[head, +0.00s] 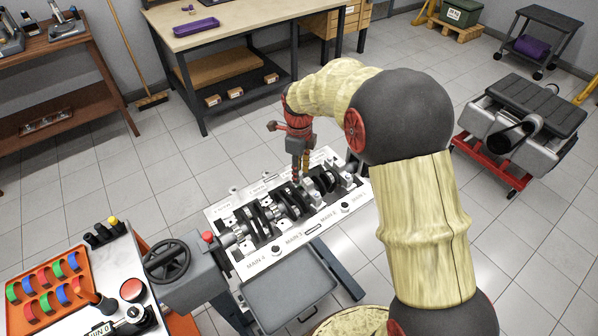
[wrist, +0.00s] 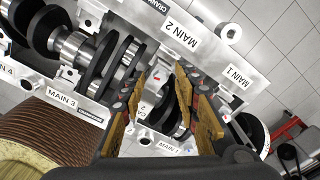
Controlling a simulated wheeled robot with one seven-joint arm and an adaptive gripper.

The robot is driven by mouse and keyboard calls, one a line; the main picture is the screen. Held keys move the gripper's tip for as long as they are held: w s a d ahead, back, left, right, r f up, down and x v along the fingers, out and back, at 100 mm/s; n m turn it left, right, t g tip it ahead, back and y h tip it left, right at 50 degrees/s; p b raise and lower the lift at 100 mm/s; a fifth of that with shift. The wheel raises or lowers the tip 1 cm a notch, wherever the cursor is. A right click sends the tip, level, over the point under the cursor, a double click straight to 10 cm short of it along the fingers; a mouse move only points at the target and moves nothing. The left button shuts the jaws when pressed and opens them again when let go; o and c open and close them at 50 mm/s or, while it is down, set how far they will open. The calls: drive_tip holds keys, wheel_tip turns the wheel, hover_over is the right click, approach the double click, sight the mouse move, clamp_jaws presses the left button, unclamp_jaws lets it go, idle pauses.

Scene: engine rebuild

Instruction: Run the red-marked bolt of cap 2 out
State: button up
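My gripper (wrist: 167,78) is over the engine block, with its two fingers apart and nothing clearly held between them. In the head view my gripper (head: 301,175) points down at the crankshaft, close to the MAIN 2 and MAIN 1 end. In the wrist view a pale cap (wrist: 144,112) with a partly covered label, seemingly CAP, shows between the fingers. A small red mark (wrist: 155,78) shows beside the left fingertip. The fingers hide much of the cap, and I cannot tell whether they touch a bolt. The block's MAIN 2 label (wrist: 182,33) is beyond the fingertips.
The crankshaft (wrist: 88,48) lies in the block left of my gripper. A grey tray (head: 290,288) sits below the block's front. An orange rack (head: 45,285) with coloured rings and a handwheel (head: 168,262) stand at left. Open floor lies behind the block.

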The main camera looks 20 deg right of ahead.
drive_tip(key=shift+c, duration=1.3)
clamp_jaws()
